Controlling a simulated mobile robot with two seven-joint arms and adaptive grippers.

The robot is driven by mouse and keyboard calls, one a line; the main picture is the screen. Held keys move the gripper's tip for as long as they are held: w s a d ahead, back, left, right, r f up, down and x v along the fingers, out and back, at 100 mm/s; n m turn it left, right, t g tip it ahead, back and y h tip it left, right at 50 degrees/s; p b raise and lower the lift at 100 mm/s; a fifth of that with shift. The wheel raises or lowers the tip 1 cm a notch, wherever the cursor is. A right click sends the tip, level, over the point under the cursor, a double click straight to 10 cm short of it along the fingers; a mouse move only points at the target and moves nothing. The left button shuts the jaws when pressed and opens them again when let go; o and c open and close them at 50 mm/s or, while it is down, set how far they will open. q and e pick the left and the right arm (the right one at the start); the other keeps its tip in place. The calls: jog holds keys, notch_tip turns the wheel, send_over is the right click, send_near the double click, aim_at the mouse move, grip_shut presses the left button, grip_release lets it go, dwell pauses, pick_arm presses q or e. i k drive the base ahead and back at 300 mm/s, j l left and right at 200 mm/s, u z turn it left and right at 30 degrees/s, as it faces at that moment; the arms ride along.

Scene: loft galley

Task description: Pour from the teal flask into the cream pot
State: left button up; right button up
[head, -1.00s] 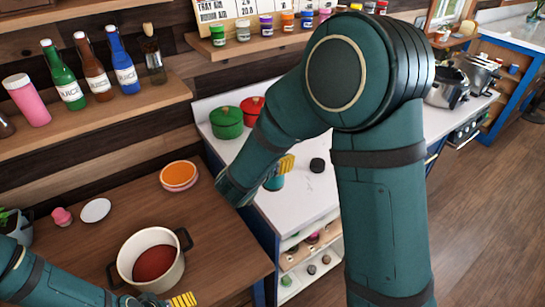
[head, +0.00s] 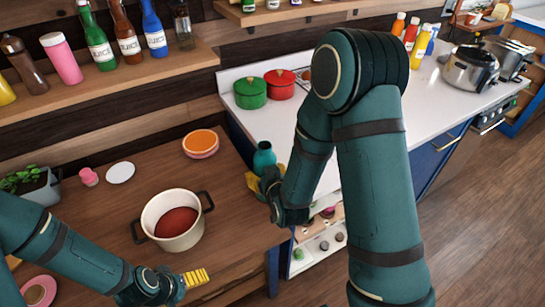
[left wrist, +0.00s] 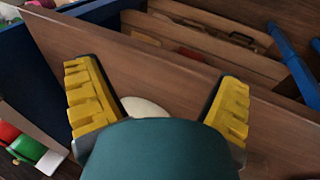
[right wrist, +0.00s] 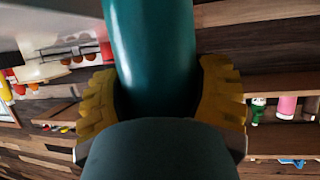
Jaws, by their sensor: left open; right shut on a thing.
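The teal flask (head: 264,160) is upright, or nearly so, to the right of the cream pot and apart from it. My right gripper (head: 264,186) is shut on it; the arm hides part of the grip. In the right wrist view the flask (right wrist: 150,50) runs between the yellow fingers (right wrist: 160,88). The cream pot (head: 183,242) has two dark handles and stands on the wooden table with a reddish-brown content or inside showing. My left gripper (head: 194,279) is beside the pot's near right side, empty. Its fingers (left wrist: 158,88) are spread in the left wrist view.
Orange-topped stacked dishes (head: 201,143), a white plate (head: 121,172) and a pink item (head: 89,177) lie behind the pot on the table. Green (head: 250,93) and red (head: 279,84) lidded pots stand on the white counter. A bottle shelf (head: 120,85) overhangs the table's back.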

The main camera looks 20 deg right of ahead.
aim_at(174, 219)
jog(key=j+u, duration=0.35)
jog(key=j, duration=0.2)
jog(key=i+j+u, duration=0.15)
jog(key=j+u, duration=0.2)
jog(key=j, duration=0.15)
